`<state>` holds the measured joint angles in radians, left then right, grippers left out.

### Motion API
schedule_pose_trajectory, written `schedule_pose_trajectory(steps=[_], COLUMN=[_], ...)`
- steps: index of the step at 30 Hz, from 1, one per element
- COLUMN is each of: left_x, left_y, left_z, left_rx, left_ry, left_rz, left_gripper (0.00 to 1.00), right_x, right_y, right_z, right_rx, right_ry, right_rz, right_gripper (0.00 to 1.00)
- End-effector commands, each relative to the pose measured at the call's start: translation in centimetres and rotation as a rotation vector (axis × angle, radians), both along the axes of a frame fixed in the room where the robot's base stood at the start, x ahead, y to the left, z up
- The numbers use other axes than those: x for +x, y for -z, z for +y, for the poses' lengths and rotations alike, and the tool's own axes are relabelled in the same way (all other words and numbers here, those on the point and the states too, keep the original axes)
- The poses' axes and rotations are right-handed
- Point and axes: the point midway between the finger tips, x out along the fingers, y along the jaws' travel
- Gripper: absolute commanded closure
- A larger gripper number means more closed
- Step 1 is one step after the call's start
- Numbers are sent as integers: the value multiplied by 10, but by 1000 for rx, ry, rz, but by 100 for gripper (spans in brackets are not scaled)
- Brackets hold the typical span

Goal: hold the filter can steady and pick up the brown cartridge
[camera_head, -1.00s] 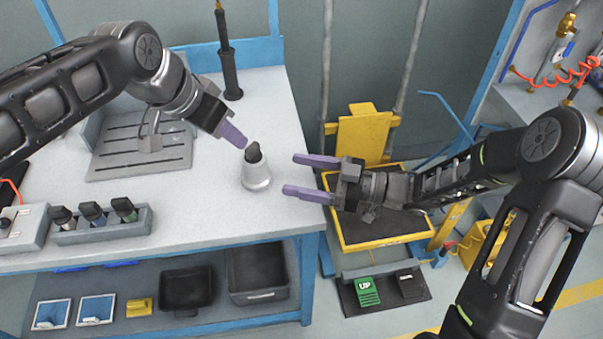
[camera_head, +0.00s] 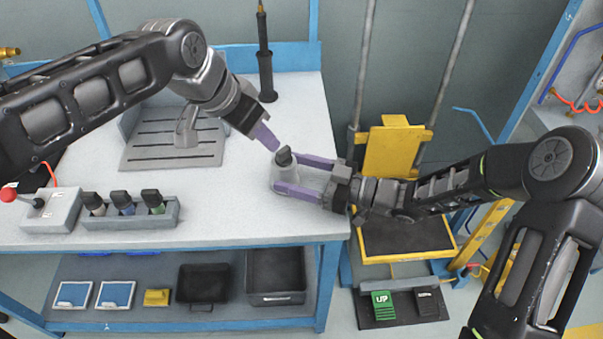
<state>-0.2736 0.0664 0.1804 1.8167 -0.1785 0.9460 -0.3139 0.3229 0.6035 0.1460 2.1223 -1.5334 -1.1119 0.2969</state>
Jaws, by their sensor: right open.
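The filter can (camera_head: 285,172) is a pale, slightly tapered can standing upright near the right part of the bench top. A dark piece (camera_head: 284,156), which seems to be the cartridge, sticks up from its top; its brown colour does not show clearly. My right gripper (camera_head: 287,173) is open, with one purple finger behind the can and one in front. Whether the fingers touch the can is unclear. My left gripper (camera_head: 274,147) points down from the upper left, its fingertips close beside the dark piece. Its fingers overlap in this view, so its opening is hidden.
A grey rack (camera_head: 130,211) with several dark-capped bottles and a control box with a red knob (camera_head: 8,194) stand at the bench's left front. A slotted grey plate (camera_head: 150,157) lies behind. A black tool (camera_head: 265,75) stands at the back. The bench edge is just right of the can.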

Motion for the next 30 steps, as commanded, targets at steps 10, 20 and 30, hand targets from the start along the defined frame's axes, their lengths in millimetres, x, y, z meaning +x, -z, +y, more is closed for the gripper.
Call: schedule_pose_trajectory(steps=[10,20,30], left_x=[0,0,0], left_y=[0,0,0], left_z=[0,0,0], left_rx=[0,0,0], left_ry=[0,0,0], left_rz=[0,0,0], left_gripper=[64,64,64], right_x=[0,0,0], right_y=[0,0,0], right_z=[0,0,0], right_rx=[0,0,0], right_ry=[0,0,0], right_rz=[0,0,0], right_gripper=[48,75,100])
